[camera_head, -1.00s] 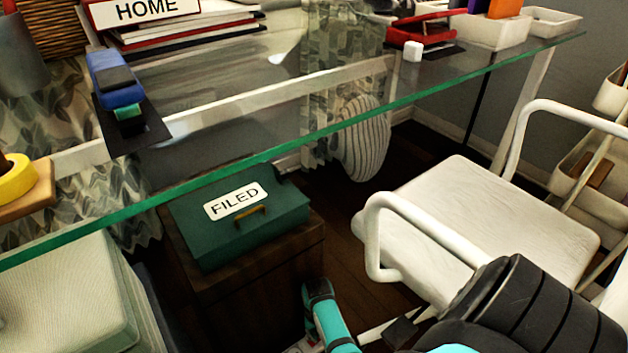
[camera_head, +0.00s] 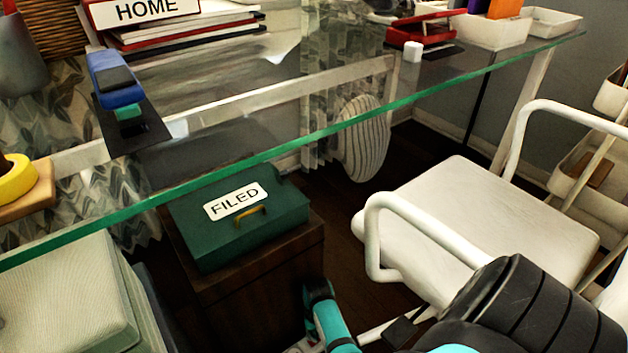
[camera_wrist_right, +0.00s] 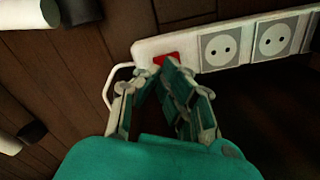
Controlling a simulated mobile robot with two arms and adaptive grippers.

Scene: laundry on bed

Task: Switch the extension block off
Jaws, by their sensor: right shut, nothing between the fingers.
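The white extension block (camera_wrist_right: 215,45) lies on the dark wood floor in the right wrist view, with grey sockets along it. Its red switch (camera_wrist_right: 167,58) is at the left end, partly hidden behind my fingertips. My right gripper (camera_wrist_right: 161,70) is shut and empty, its fingertips at the switch. They appear to touch it, but I cannot tell how the switch is set. In the head view a teal part of my right arm (camera_head: 332,322) shows low down near the floor; its fingertips are not clear there. My left gripper is not in view.
A white cable (camera_wrist_right: 109,88) curves from the block's left end. A white chair (camera_head: 480,225) stands on the right. A glass desk (camera_head: 290,100) spans above, and a green box marked FILED (camera_head: 240,225) sits on a wooden cabinet (camera_head: 265,285).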

